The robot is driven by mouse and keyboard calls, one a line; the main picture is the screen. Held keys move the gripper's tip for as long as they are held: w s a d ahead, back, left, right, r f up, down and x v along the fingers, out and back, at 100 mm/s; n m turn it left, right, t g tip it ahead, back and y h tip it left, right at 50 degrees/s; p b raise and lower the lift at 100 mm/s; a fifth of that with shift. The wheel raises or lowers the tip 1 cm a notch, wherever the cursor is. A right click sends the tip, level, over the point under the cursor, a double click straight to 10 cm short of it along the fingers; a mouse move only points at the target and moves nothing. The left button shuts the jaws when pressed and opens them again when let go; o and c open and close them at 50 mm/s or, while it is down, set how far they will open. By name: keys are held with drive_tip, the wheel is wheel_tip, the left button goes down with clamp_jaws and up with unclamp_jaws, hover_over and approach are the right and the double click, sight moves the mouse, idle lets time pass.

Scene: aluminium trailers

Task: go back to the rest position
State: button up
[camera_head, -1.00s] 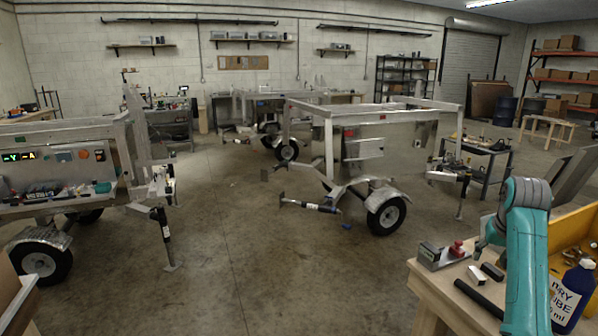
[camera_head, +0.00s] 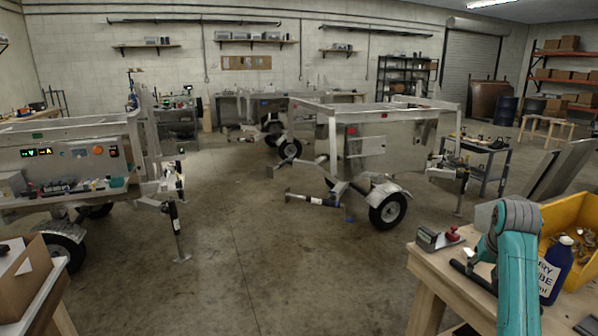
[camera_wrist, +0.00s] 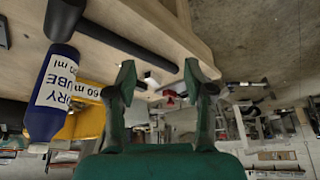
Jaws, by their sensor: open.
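My gripper (camera_wrist: 160,78) shows in the wrist view with its two green fingers spread apart and nothing between them. In the head view my teal arm stands over the wooden workbench at the lower right, and the fingers cannot be made out there. The wooden workbench (camera_head: 430,285) carries a blue lube bottle (camera_head: 556,268), a yellow bin (camera_head: 577,210) and a grey device with a red part (camera_head: 437,238). In the wrist view the blue bottle (camera_wrist: 50,95) is left of the fingers, with the yellow bin (camera_wrist: 88,92) behind it.
An aluminium trailer (camera_head: 372,150) stands mid-floor, and another trailer (camera_head: 60,160) with a lit panel stands at left. A table with a cardboard box (camera_head: 30,285) is at lower left. The concrete floor (camera_head: 270,280) between them is clear.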

drive_tip(key=s+a+f+t, duration=0.1)
drive_tip(key=s+a+f, duration=0.15)
drive_tip(key=f, duration=0.45)
drive_tip(key=s+a+f+n, duration=0.15)
drive_tip(key=a+f, duration=0.25)
drive_tip(key=f, duration=0.4)
drive_tip(key=s+a+f+t, duration=0.1)
drive_tip(key=s+a+f, duration=0.2)
drive_tip(key=f, duration=0.4)
drive_tip(key=s+a+f+t, duration=0.1)
drive_tip(key=s+a+f, duration=0.4)
drive_tip(key=s, duration=0.2)
drive_tip(key=s+a+f+t, duration=0.2)
drive_tip(key=s+a+f, duration=0.35)
drive_tip(key=s, duration=0.25)
drive_tip(key=s+a+r+n+t, duration=0.1)
drive_tip(key=s+a, duration=0.3)
drive_tip(key=s, duration=0.6)
drive_tip(key=s+a+r+n+t, duration=0.1)
drive_tip(key=s+a+r+t, duration=0.15)
drive_tip(key=s, duration=0.85)
drive_tip(key=s+a+r+t+y, duration=0.1)
drive_tip(key=s+a+r, duration=0.1)
drive_tip(key=s+r, duration=0.5)
drive_tip(key=s+a+r+n+y, duration=0.1)
drive_tip(key=s+r, duration=0.7)
drive_tip(key=s, duration=0.1)
drive_tip(key=shift+a+t, duration=0.35)
